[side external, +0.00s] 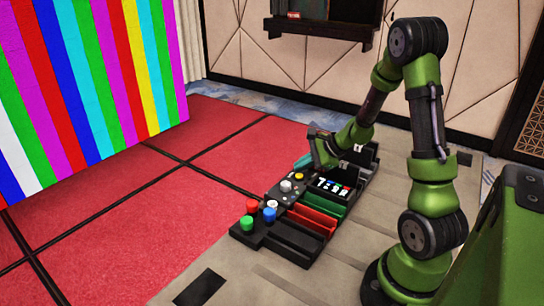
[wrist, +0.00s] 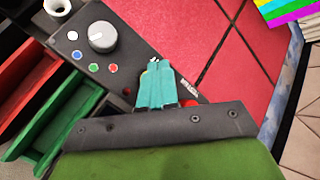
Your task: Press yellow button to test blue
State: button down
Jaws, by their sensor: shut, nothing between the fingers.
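The black control console (side external: 262,238) lies on the floor platform, with a large red button (side external: 252,205), a green button (side external: 246,223) and a blue-topped white button (side external: 269,213) at its near end. Farther along, a small yellow button (side external: 298,176) shows beside a grey knob. My gripper (side external: 304,161) is over the console's far part. In the wrist view, my gripper's teal fingers (wrist: 155,70) are shut and empty over the knob panel. No yellow button shows there; the fingers cover part of the panel. Contact cannot be told. The video wall (side external: 85,90) shows vertical coloured bars.
The grey knob (wrist: 102,36) and small coloured dots are left of the fingers in the wrist view. Red (side external: 313,218) and green trays sit beside the console. A lit display (side external: 332,186) stands close by. Open red floor (side external: 130,215) lies towards the wall.

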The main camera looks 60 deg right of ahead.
aim_at(302, 179)
jog(key=shift+r, duration=0.15)
jog(key=shift+r, duration=2.4)
jog(key=s+a+r+n, duration=0.4)
jog(key=a+n, duration=0.3)
jog(key=s+a+r+n+g, duration=0.1)
jog(key=s+a+r+n, duration=0.3)
jog(key=a+n, duration=0.2)
jog(key=s+a+r+n, duration=0.4)
jog(key=a+n, duration=0.3)
jog(key=a, duration=0.3)
jog(key=shift+s+a+r+n+g, duration=0.2)
jog(key=shift+s+n+g, duration=0.1)
jog(key=shift+s+g, duration=0.15)
